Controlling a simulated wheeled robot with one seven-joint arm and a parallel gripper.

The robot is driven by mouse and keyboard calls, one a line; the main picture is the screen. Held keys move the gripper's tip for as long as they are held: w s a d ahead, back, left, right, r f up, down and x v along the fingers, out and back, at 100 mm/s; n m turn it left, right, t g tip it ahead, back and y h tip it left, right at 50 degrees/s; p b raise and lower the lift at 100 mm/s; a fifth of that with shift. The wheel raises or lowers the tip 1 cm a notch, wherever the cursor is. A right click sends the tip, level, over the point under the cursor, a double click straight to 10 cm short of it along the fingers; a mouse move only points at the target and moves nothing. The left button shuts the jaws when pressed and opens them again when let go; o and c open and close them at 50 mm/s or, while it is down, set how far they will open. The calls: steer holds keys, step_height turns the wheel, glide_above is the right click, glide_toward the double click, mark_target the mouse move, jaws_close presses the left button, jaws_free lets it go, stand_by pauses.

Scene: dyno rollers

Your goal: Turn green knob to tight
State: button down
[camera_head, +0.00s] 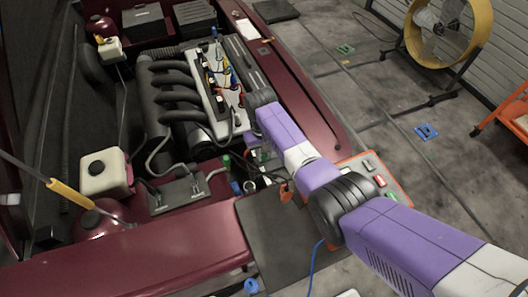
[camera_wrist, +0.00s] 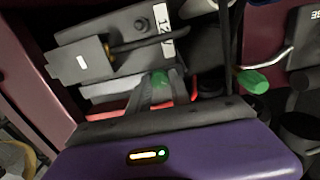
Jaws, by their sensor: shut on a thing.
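In the wrist view, a green knob (camera_wrist: 160,79) shows between the two dark fingers of my gripper (camera_wrist: 157,86). The fingers are closed around it and cover much of its sides. A dark grey block with a white number label (camera_wrist: 161,16) lies just beyond. How far the knob is turned cannot be read. In the head view my purple arm reaches over the front of the engine bay, and the gripper's fingers and held knob are largely hidden there.
A second green handle (camera_wrist: 252,81) on a bent metal rod is right of the fingers. The engine (camera_head: 215,75) with coloured wires, a white reservoir (camera_head: 103,172) and hoses crowd the bay. A red tray (camera_head: 372,176) lies beyond my arm. A yellow fan (camera_head: 447,30) stands on the floor.

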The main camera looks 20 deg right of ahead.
mark_target(264, 156)
steer(key=n, duration=0.7)
steer(key=shift+r+p, duration=0.1)
steer(key=shift+p, duration=0.2)
stand_by(0.4)
steer(key=c, duration=1.2)
jaws_free()
steer(key=shift+a+r, duration=0.15)
steer(key=shift+r, duration=3.7)
